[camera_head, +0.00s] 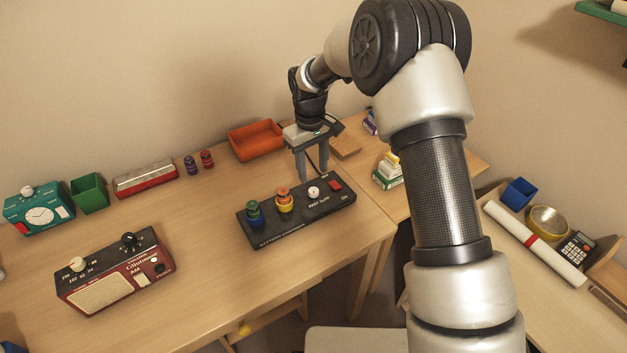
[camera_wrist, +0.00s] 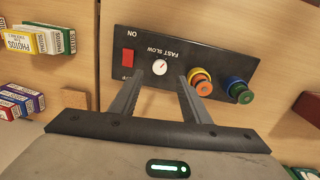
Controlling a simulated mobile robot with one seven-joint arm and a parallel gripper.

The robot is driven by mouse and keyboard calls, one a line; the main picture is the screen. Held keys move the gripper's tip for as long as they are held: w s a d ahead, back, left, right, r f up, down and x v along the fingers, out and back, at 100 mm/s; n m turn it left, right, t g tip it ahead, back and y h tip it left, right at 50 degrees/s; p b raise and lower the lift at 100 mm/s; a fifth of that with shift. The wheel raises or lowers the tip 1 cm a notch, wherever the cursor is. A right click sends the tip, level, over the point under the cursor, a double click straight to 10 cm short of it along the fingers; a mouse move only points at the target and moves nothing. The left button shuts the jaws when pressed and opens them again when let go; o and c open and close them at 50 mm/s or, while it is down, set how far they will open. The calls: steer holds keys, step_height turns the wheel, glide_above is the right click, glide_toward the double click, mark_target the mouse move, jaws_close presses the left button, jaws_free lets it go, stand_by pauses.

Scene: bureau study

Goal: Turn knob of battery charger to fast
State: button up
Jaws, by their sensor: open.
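The battery charger (camera_head: 297,212) is a flat black box on the desk, with a red switch, a white knob and coloured round posts on top. In the wrist view its white knob (camera_wrist: 160,68) sits below the words FAST and SLOW, between the red switch (camera_wrist: 128,62) and the coloured posts. My gripper (camera_head: 312,178) is above the far side of the charger, pointing down. In the wrist view its two fingers (camera_wrist: 160,80) are apart and empty, with the knob just beyond and between their tips. I cannot tell how high the tips are above the panel.
A red and cream radio (camera_head: 116,270) stands front left of the charger. An orange tray (camera_head: 256,141) is behind. Small boxes (camera_head: 387,172) stand to its right, near a gap between desks. Bare desk lies left of the charger.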

step_height(320, 180, up, 10)
steer(key=shift+s+a+p, duration=0.15)
steer(key=shift+a+p, duration=0.05)
steer(key=shift+p, duration=0.1)
steer(key=s+d+r+m+t+p, duration=0.1)
steer(key=s+d+r+m+p, duration=0.15)
steer(key=s+d+r, duration=0.65)
steer(key=s+d+r+m+t+p, duration=0.1)
steer(key=s+d+r+t+p, duration=0.2)
steer(key=r, duration=1)
steer(key=s+d+r+m+p, duration=0.2)
steer(key=s, duration=0.7)
steer(key=s+d+r+m+t+p, duration=0.1)
steer(key=s+d+r+m+p, duration=0.1)
steer(key=s, duration=0.7)
steer(key=shift+s+d, duration=0.4)
steer(key=shift+d, duration=0.4)
